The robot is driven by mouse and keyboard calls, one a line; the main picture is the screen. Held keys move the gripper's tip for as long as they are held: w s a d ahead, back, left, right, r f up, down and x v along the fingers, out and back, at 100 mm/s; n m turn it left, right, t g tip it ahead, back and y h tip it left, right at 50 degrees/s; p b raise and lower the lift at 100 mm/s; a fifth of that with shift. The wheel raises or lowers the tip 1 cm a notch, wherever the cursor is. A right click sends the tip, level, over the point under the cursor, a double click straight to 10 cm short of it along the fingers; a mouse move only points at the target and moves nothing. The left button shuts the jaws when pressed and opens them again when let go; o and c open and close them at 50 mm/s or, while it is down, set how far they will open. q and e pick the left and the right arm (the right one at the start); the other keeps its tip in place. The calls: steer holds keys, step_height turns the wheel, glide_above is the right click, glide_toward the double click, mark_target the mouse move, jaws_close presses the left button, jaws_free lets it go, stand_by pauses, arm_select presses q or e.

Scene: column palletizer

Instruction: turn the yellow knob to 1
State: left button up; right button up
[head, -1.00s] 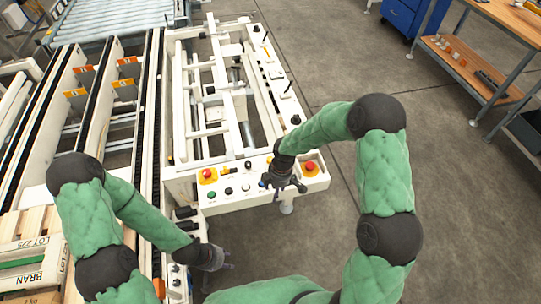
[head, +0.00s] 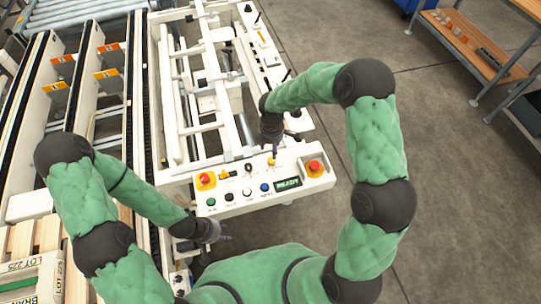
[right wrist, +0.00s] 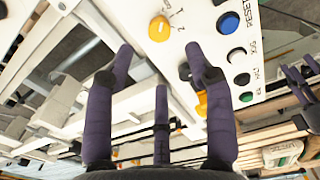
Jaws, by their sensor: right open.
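A yellow knob (head: 271,162) sits on the white control panel (head: 235,199), left of the right red button. The right wrist view shows this knob (right wrist: 159,28) at the top, with the numbers 2 and 1 printed beside it. A black knob (right wrist: 185,70) lies beside it, and a second yellow part (right wrist: 201,104) is partly hidden by a finger. My right gripper (head: 273,149) hangs over the panel's far edge by the yellow knob, open and empty, its fingers (right wrist: 160,65) apart. My left gripper (head: 218,232) is below the panel's near edge; its jaws are too small to judge.
Red emergency buttons (head: 314,167) and (head: 206,179) stand at the panel's two ends. Green, black, white and blue buttons (head: 265,187) line the front beside a display (head: 288,184) reading READY.

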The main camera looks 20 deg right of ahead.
mark_target(271, 160)
step_height(271, 160, down, 9)
steer(key=shift+r+b, duration=0.1)
steer(key=shift+b, duration=0.75)
jaws_close()
